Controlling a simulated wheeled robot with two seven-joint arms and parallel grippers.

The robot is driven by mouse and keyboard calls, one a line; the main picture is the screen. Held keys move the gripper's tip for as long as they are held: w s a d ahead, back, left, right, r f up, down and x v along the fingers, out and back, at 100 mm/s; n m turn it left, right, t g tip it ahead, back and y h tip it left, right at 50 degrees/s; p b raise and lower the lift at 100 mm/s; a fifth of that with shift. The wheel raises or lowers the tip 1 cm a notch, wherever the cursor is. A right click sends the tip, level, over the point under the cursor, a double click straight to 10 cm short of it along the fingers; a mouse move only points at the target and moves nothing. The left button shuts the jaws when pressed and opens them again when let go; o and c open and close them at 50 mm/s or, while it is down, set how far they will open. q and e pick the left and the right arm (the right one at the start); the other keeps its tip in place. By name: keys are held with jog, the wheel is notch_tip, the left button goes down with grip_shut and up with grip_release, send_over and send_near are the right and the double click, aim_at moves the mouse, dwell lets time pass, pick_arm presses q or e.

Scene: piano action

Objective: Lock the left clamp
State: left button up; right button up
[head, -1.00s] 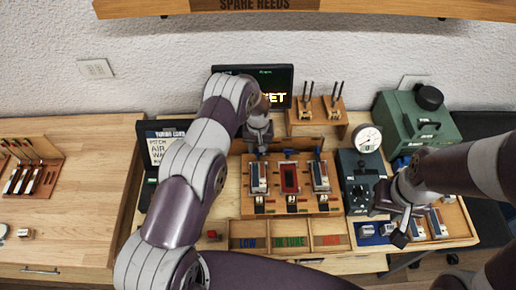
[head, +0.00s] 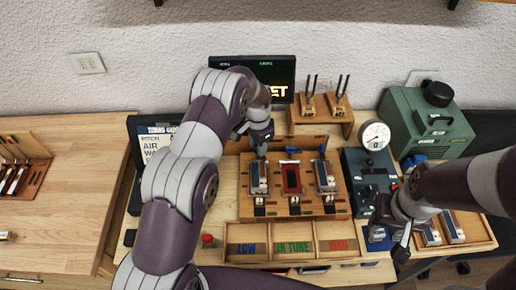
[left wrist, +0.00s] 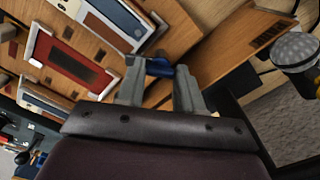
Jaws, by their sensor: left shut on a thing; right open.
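The wooden fixture (head: 330,206) holds three reed blocks side by side, the left one (head: 258,178) grey, the middle one (head: 291,178) red. Blue clamp levers show behind the middle block (head: 292,150) and right block (head: 322,150). My left gripper (head: 261,148) is at the back of the left block and hides the left clamp in the head view. In the left wrist view its fingers are shut on a blue clamp lever (left wrist: 160,67). My right gripper (head: 402,243) is open at the right, near the tray of blocks.
Three labelled bins (head: 270,253) lie in front of the fixture. A dark box with a knob (head: 368,182) and a dial gauge (head: 375,135) stand to the right. A monitor (head: 280,75) and a tool stand (head: 322,112) are behind. A green case (head: 430,125) is at back right.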

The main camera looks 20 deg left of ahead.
pick_arm(q)
jog(key=m+b, duration=0.1)
jog(key=m, duration=0.2)
jog(key=shift+m, duration=0.3)
jog(key=shift+m+b, duration=0.65)
jog(key=shift+m, duration=0.75)
jog(key=shift+r, duration=0.1)
jog(key=o, duration=1)
jog(key=shift+o, duration=0.2)
jog(key=shift+r, duration=0.1)
notch_tip(320, 180, up, 6)
jog(key=shift+f+b, duration=0.1)
jog(key=shift+b, duration=0.45)
notch_tip(320, 180, up, 7)
jog(key=p, duration=0.5)
jog(key=shift+f, duration=0.15)
